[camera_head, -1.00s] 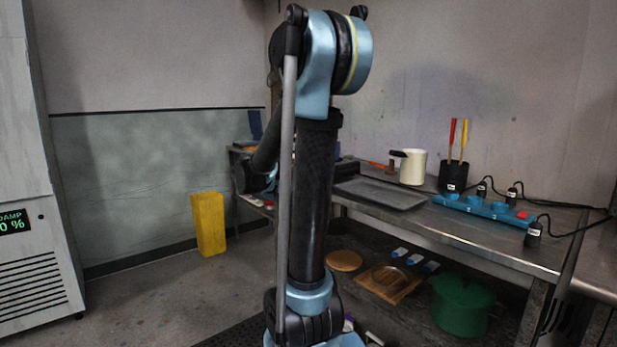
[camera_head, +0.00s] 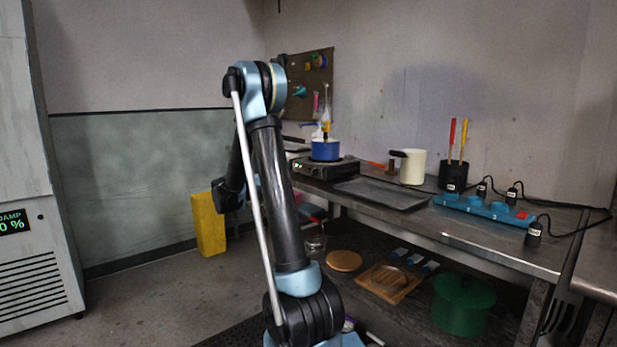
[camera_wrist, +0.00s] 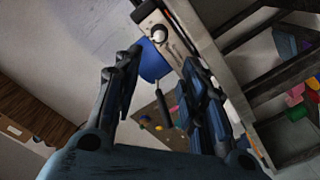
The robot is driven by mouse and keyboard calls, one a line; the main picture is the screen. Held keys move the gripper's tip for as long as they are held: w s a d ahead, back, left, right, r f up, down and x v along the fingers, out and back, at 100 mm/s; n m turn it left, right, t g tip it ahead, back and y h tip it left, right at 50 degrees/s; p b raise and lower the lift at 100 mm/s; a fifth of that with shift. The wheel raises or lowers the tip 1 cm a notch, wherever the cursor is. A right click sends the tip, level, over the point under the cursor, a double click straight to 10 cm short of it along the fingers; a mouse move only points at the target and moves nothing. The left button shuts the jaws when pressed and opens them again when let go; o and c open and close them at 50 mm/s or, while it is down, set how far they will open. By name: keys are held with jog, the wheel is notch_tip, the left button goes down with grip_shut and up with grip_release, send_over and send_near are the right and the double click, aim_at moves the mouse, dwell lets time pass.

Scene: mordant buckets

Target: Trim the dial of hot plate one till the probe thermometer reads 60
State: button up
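A dark hot plate (camera_head: 325,168) with a small lit display on its front stands on the bench in the head view. I cannot read its number or the display. A blue pot (camera_head: 325,151) sits on it, with a yellowish upright object (camera_head: 326,127) above; I cannot tell whether this is the probe thermometer. In the wrist view, tilted, a round pale dial (camera_wrist: 159,34) shows on the hot plate's front, with the blue pot (camera_wrist: 153,63) beside it. My gripper (camera_wrist: 162,58) is open and empty, its fingers pointing toward the dial, apparently apart from it.
A grey tray (camera_head: 384,194), a white mug-like pot (camera_head: 413,167) and a blue power strip (camera_head: 484,207) with cables lie along the bench. A yellow block (camera_head: 207,225) stands on the floor. A green pot (camera_head: 463,303) is on the lower shelf. A pegboard (camera_head: 306,84) hangs behind.

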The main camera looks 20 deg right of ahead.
aim_at(311, 172)
jog(key=x, duration=1.7)
jog(key=shift+d+f, duration=0.1)
jog(key=shift+w, duration=0.1)
jog(key=c, duration=0.8)
